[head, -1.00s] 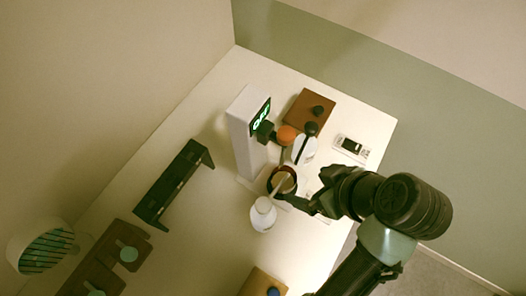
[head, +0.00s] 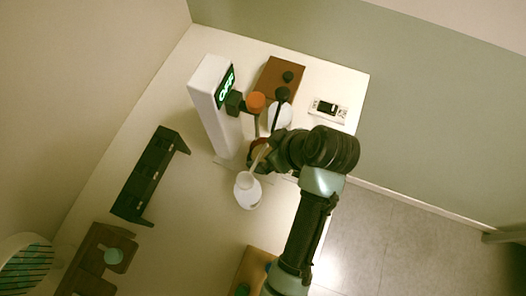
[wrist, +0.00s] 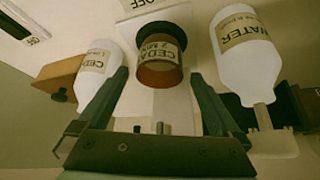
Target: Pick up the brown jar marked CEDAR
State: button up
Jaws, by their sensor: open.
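The brown jar marked CEDAR (wrist: 160,72) is in the upper middle of the wrist view, with a pale label reading CEDAR 2 MIN and a dark upper part. My gripper (wrist: 160,80) is open, one finger on each side of the jar's line. I cannot tell whether either finger touches it. In the head view my gripper (head: 262,158) is at the jar, which is mostly hidden by it and my arm.
A white bottle marked CEDAR (wrist: 98,75) stands close left of the jar in the wrist view. A white WATER bottle (wrist: 243,58) stands close right. A black rack (head: 150,178) stands left.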

jog(key=shift+x, duration=0.8)
jog(key=c, duration=1.6)
